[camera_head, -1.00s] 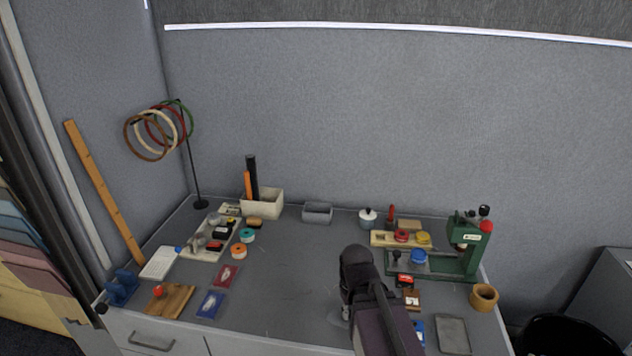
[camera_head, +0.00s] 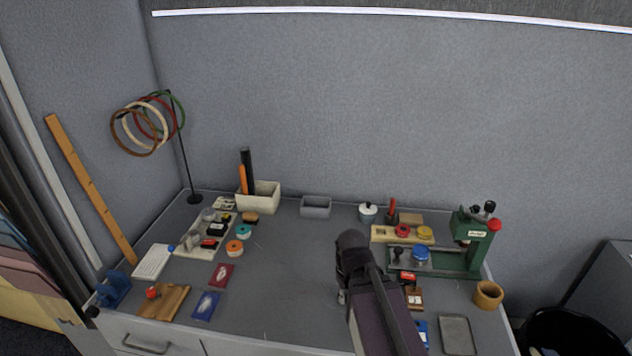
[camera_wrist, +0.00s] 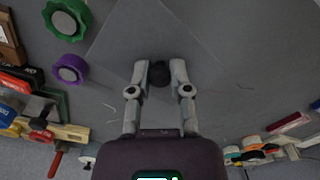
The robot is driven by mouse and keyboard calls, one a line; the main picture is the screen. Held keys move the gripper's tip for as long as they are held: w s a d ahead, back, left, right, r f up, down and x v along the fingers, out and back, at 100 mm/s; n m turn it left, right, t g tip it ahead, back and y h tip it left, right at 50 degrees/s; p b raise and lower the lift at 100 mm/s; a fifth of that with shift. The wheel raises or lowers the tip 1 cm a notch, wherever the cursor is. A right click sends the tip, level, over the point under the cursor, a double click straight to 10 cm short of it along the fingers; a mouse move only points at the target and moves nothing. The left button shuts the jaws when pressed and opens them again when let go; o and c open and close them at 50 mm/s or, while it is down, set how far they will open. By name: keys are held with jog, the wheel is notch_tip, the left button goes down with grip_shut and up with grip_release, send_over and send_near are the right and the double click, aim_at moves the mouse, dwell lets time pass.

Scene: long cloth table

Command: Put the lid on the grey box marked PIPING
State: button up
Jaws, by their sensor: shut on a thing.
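My gripper (camera_wrist: 159,80) is shut on a dark round knob (camera_wrist: 160,70) in the wrist view. The knob appears to belong to a flat grey lid (camera_wrist: 150,35), whose straight edges show against the similar grey tabletop. In the head view my gripper (camera_head: 342,297) is mostly hidden behind my arm, over the front middle of the table, and the lid is hidden. A small open grey box (camera_head: 316,209) stands at the back middle, beyond my gripper and slightly left of it. No marking on it is readable.
A cream box (camera_head: 262,199) with upright rods stands left of the grey box. A white pot (camera_head: 368,213) stands to its right. A green press (camera_head: 470,250) and a grey tray (camera_head: 457,334) are at the right. Bare tabletop (camera_head: 285,265) lies between my arm and the left-hand items.

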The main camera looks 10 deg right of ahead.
jog(key=w+r+n+p, duration=0.1)
jog(key=w+r+p, duration=0.2)
jog(key=w, duration=1.9)
jog(key=w+a+r+n+p, duration=0.1)
jog(key=w+r+p, duration=0.3)
jog(key=w, duration=1.9)
jog(key=shift+r+n, duration=0.3)
jog(key=shift+n, duration=0.5)
jog(key=shift+w+f, duration=0.1)
jog(key=shift+f, duration=0.05)
jog(key=shift+f+b, duration=2.55)
jog(key=shift+f, duration=0.15)
jog(key=shift+f+b, duration=0.3)
jog(key=shift+b, duration=0.05)
jog(key=o, duration=0.9)
jog(key=o, duration=0.5)
